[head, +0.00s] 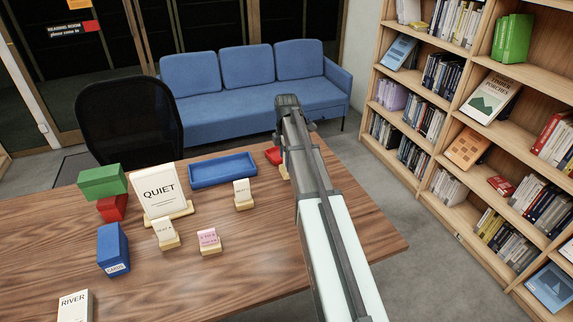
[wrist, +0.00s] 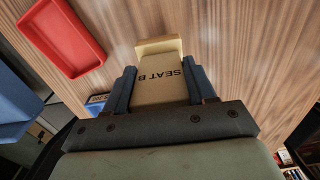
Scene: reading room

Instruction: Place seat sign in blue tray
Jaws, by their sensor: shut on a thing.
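In the head view my arm hides the gripper and most of the sign; a cream edge (head: 284,172) shows beside the arm. I cannot tell whether the sign touches the table. The blue tray (head: 219,183) lies at the table's far side, left of my arm, and looks empty. A red tray (head: 272,156) is partly hidden by my arm; it also shows empty at upper left in the wrist view (wrist: 62,38).
Other small signs stand on the table: white ones (head: 242,194) (head: 165,233) and a pink one (head: 209,241). A "QUIET" sign (head: 160,191), green (head: 102,182) and red boxes (head: 113,208) and a blue box (head: 113,249) are at left. The table's right front is clear.

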